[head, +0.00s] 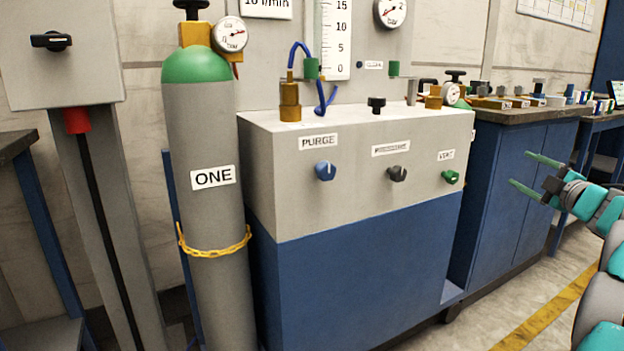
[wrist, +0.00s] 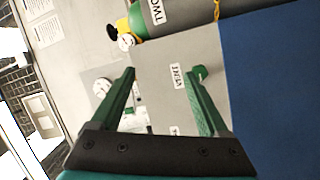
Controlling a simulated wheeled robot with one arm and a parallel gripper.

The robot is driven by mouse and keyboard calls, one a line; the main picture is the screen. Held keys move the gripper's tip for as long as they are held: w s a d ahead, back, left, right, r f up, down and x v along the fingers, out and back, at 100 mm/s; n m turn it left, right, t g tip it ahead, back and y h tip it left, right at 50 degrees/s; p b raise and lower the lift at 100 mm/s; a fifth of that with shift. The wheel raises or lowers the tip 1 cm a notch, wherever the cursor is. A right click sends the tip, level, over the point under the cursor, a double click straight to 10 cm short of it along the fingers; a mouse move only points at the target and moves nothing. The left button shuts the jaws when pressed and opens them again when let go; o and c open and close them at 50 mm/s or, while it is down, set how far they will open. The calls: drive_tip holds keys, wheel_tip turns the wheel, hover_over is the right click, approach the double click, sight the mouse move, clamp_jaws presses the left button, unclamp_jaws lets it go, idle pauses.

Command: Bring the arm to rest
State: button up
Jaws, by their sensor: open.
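My gripper (head: 530,175) is at the right of the head view, with its two green fingers apart and nothing between them. It is out in front of the blue cabinets, to the right of the grey and blue console. In the wrist view my gripper (wrist: 165,90) is also open and empty. A green knob (wrist: 201,73) labelled VENT shows beyond one finger there. The same green knob (head: 450,177) sits on the console front in the head view, apart from the gripper. My arm comes in from the right edge.
Blue cabinets (head: 520,190) stand behind the gripper. Floor with a yellow stripe (head: 545,315) is clear at lower right.

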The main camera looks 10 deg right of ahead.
wheel_tip(320, 180, up, 4)
drive_tip(key=w+a+m+g+h+p, duration=0.1)
drive_tip(key=w+a+m+h+p, duration=0.1)
drive_tip(key=m+h, duration=0.4)
drive_tip(key=s+a+f+m+g+p, duration=0.2)
drive_tip(key=s+a+f+m+g, duration=0.35)
drive_tip(key=s+a+f, duration=0.35)
drive_tip(key=s+a+f+m+g+p, duration=0.2)
drive_tip(key=s+a+f+m+g, duration=0.2)
drive_tip(key=s+a+f+g, duration=0.45)
drive_tip(key=s+a+f+g+y+p, duration=0.1)
drive_tip(key=s+a+f+g+y, duration=0.1)
drive_tip(key=s+a, duration=0.9)
drive_tip(key=s+a+f+n+g+y+p, duration=0.1)
drive_tip(key=s+a+f+g+y, duration=0.2)
drive_tip(key=s+a, duration=0.8)
drive_tip(key=s, duration=0.5)
drive_tip(key=shift+a+f, duration=0.2)
drive_tip(key=shift+a, duration=0.15)
